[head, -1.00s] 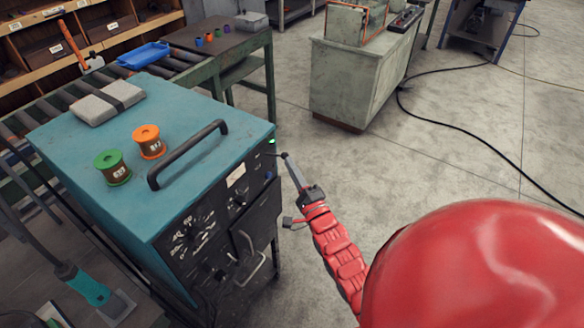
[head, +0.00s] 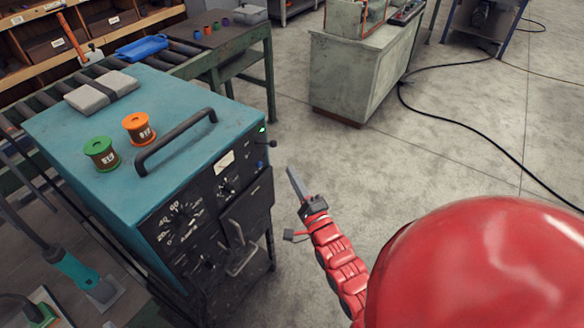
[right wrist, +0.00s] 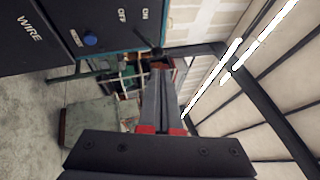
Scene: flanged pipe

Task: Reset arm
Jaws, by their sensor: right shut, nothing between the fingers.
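My right gripper (head: 296,183) is shut and empty in the head view, beside the front right corner of the teal machine (head: 70,130). A gap of floor shows between its tip and the machine's black front panel (head: 185,225). In the right wrist view the gripper (right wrist: 160,75) points away from the camera with its fingers together. A black toggle lever (head: 272,143) sticks out of the panel, near a lit green lamp (head: 262,129). The lever also shows in the right wrist view (right wrist: 152,50), near ON and OFF labels. My left gripper is not in view.
An orange spool (head: 138,128), a green spool (head: 101,153), a black handle (head: 178,143) and a grey block (head: 100,92) are on the machine's top. A grey cabinet (head: 355,80) stands behind. A black cable (head: 470,130) lies across otherwise open floor.

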